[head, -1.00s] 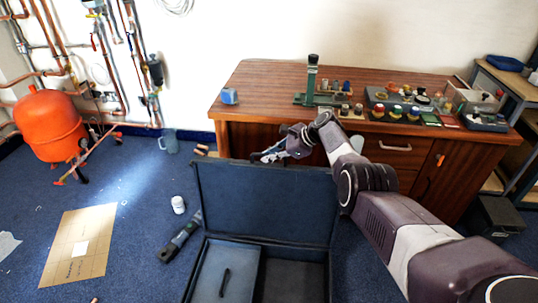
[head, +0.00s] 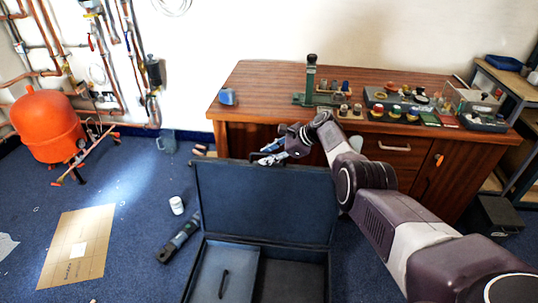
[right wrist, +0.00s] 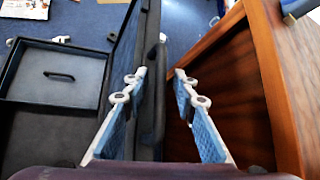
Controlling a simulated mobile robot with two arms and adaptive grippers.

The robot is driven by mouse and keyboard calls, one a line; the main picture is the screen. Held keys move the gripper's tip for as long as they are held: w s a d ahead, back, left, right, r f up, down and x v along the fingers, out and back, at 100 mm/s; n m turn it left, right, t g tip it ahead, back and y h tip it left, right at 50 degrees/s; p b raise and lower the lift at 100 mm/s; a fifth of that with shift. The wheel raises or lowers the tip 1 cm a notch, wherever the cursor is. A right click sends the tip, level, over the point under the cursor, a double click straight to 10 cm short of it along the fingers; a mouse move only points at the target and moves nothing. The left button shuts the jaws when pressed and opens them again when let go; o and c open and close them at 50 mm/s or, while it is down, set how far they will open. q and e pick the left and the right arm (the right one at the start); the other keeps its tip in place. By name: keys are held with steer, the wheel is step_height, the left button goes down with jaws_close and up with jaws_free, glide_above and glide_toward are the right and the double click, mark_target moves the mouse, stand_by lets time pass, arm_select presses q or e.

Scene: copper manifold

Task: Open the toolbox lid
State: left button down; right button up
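The dark blue toolbox (head: 213,242) sits on the floor. Its lid (head: 264,203) stands up roughly vertical at the back, so the inside is exposed. My right gripper (head: 268,154) is at the lid's top edge, just behind it. In the right wrist view, my right gripper (right wrist: 158,85) is open, its blue-padded fingers apart. The lid (right wrist: 122,62) is on the left, and its dark handle (right wrist: 155,105) shows between the fingers. I cannot tell if a finger touches the lid. My left gripper is not in view.
A wooden desk (head: 300,79) stands close behind the lid and right gripper; its panel (right wrist: 235,95) is right of the fingers in the wrist view. A dark tool (head: 180,240) and white bottle (head: 176,205) lie left of the toolbox. Cardboard (head: 70,265) lies farther left.

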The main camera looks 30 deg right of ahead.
steer(key=shift+s+d+r, duration=0.35)
steer(key=shift+d+r, duration=0.05)
steer(key=v, duration=1)
steer(key=shift+s+r, duration=0.25)
steer(key=shift+s, duration=0.05)
